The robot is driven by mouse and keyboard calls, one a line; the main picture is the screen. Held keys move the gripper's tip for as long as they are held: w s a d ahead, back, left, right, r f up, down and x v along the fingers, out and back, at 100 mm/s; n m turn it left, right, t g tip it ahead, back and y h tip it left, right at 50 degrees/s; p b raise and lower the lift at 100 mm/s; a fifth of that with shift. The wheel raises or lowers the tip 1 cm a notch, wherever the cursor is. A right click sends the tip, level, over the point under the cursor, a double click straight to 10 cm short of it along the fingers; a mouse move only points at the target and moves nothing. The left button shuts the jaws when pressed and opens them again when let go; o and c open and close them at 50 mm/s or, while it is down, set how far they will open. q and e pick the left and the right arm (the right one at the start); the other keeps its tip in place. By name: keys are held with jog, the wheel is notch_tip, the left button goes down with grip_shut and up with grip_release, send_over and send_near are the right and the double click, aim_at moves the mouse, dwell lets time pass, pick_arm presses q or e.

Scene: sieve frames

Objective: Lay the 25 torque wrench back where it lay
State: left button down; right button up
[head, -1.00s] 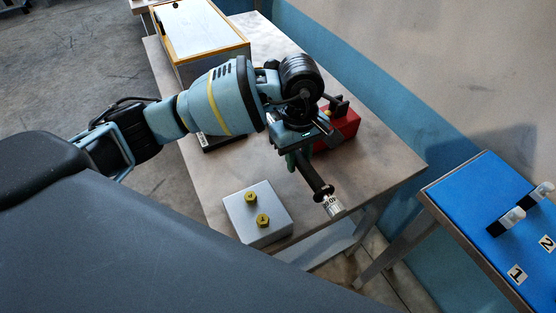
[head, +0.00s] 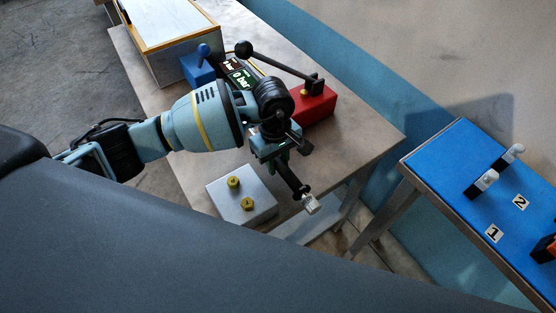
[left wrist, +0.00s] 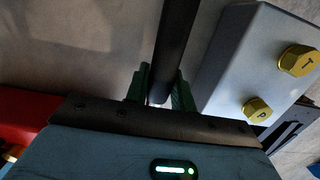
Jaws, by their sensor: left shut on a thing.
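My left gripper (head: 281,163) is shut on a torque wrench (head: 294,183), above the wooden table near its front right edge. The wrench is a dark shaft with a pale end piece pointing down to the right; I cannot read a number on it. In the left wrist view the dark shaft (left wrist: 177,35) runs up from between the green fingers (left wrist: 160,88). My right gripper is not in view.
A grey block (head: 228,203) with two yellow fittings sits left of the wrench. A red block (head: 316,106) with a black lever, a blue block (head: 197,69) and a gauge display (head: 238,76) stand behind. An orange and black object (head: 546,247) is cut off at right. A gap separates the tables.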

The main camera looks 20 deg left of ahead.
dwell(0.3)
pick_arm(q)
jog(key=c, duration=1.2)
grip_release()
jog(key=shift+f, duration=0.1)
jog(key=shift+r, duration=0.3)
jog(key=r, duration=1.1)
jog(key=shift+w+a+r, duration=0.35)
jog(key=shift+a, duration=0.05)
